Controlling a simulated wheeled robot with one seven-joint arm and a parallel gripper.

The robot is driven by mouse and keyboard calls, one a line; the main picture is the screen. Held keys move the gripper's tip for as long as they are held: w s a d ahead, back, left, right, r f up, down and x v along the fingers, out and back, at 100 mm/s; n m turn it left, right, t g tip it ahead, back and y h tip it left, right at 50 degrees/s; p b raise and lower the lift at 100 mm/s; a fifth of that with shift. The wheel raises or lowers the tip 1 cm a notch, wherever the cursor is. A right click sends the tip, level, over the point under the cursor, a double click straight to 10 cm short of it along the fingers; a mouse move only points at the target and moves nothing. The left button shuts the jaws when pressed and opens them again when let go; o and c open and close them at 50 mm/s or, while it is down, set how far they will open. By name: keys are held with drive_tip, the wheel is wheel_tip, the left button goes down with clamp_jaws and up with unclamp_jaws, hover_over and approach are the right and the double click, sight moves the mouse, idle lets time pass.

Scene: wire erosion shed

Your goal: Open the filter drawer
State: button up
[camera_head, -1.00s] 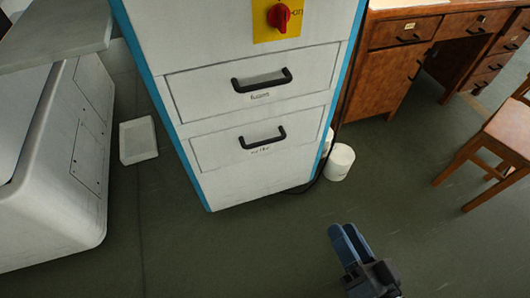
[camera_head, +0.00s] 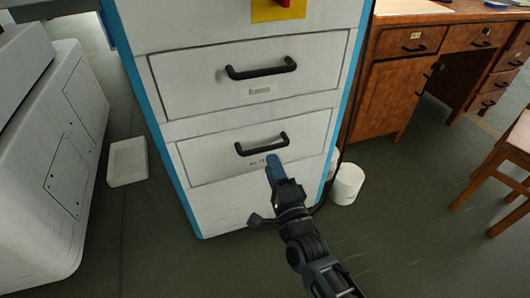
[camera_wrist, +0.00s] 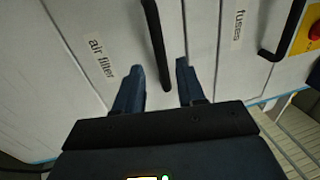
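The filter drawer (camera_head: 222,157) is the lower of two drawers in the white cabinet, and it is shut. Its label (camera_wrist: 102,59) reads "air filter" in the wrist view. Its black bar handle (camera_head: 262,144) also shows in the wrist view (camera_wrist: 156,45), just beyond my fingertips and roughly between their lines. My gripper (camera_head: 274,163) is in front of this drawer, just below the right part of the handle. In the wrist view my gripper (camera_wrist: 160,70) has its two blue fingers apart with nothing between them. Whether a finger touches the handle I cannot tell.
The upper drawer (camera_head: 205,85) is shut and labelled "fuses" in the wrist view. A red knob (camera_wrist: 315,32) on a yellow plate sits above it. White buckets (camera_head: 346,184) stand on the floor at the cabinet's right. A white tray (camera_head: 127,162) lies left. A wooden desk (camera_head: 385,80) stands right.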

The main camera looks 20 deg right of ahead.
sight(265, 149)
drive_tip(key=w, duration=0.3)
drive_tip(key=w+r+b, duration=0.1)
drive_tip(key=w, duration=0.2)
drive_tip(key=shift+w+r, duration=0.15)
drive_tip(key=shift+w, duration=0.1)
drive_tip(key=shift+c, duration=0.2)
clamp_jaws()
